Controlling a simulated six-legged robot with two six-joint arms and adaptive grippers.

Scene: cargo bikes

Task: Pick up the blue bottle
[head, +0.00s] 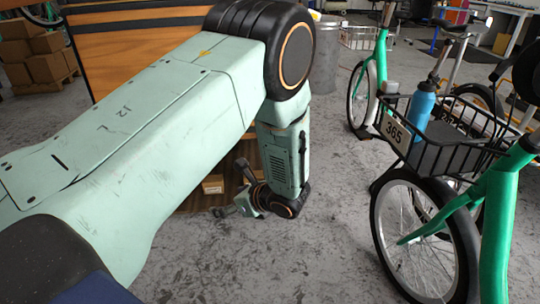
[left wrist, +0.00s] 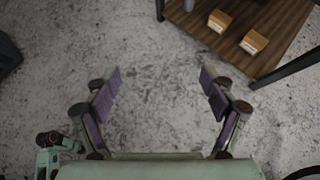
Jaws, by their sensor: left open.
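The blue bottle (head: 422,106) stands upright in the black wire basket (head: 460,160) of a green bike, at the right of the head view. My left gripper (head: 240,205) hangs low near the floor, left of the bike and well apart from the bottle. In the left wrist view, the left gripper (left wrist: 160,95) is open with its two purple-padded fingers spread and bare floor between them. The bottle is not in the left wrist view. My right gripper does not show in either view.
The green bike (head: 495,220) has a 365 plate (head: 394,133) on its basket; another green bike (head: 376,70) stands behind. A wooden shelf with small boxes (left wrist: 254,41) is near my left gripper. A grey bin (head: 326,55) stands behind my arm. Floor between arm and bike is clear.

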